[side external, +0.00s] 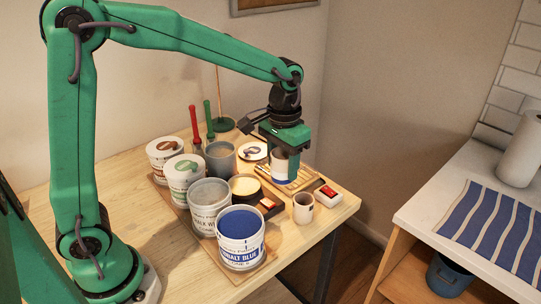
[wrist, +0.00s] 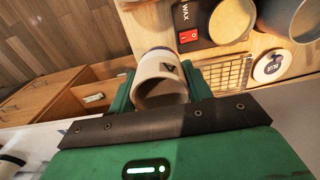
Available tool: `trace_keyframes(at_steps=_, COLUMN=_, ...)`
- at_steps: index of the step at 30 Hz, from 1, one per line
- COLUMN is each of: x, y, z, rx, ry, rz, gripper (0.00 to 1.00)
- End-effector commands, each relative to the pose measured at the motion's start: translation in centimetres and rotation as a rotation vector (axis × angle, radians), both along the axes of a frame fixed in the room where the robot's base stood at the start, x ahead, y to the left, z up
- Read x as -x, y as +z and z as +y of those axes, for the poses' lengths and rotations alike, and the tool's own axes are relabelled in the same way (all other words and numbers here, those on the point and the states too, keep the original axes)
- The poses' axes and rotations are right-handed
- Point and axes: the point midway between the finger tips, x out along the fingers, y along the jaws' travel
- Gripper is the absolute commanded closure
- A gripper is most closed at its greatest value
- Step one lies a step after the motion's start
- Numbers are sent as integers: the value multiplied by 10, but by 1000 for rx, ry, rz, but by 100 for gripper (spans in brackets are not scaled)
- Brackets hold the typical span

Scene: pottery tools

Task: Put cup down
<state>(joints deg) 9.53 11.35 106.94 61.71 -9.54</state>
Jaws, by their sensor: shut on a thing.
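My gripper (side external: 281,153) is shut on a white cup (side external: 281,167) with a blue band at its base. In the side external view the cup is roughly upright, in front of or over a wire rack (side external: 303,178); I cannot tell whether its base touches. In the wrist view the cup (wrist: 160,80) sits between my green fingers, its open mouth toward the camera and a dark mark on its wall. The rack (wrist: 226,72) shows to the right of the cup there. The cup's far side is hidden.
A small cup (side external: 303,208) stands near the table's front edge. A cobalt blue tub (side external: 241,238), a grey tub (side external: 209,206) and a wax pot (side external: 245,186) stand to the left. A round lid (wrist: 272,68) lies beyond the rack.

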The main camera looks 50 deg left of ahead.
Motion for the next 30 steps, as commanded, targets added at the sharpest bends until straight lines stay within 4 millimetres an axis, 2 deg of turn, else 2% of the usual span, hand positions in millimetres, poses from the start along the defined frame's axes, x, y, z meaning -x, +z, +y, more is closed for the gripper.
trace_keyframes(at_steps=3, x=-28, y=-3, z=7, rx=0, ry=2, rz=0, gripper=78)
trace_keyframes(at_steps=9, x=-68, y=-10, z=21, rx=0, ry=2, rz=1, gripper=78)
trace_keyframes(at_steps=15, x=-97, y=-18, z=33, rx=0, ry=1, rz=0, gripper=78)
trace_keyframes(at_steps=21, x=-110, y=-21, z=40, rx=0, ry=0, rz=-1, gripper=78)
trace_keyframes(at_steps=30, x=-113, y=-24, z=43, rx=0, ry=1, rz=0, gripper=78)
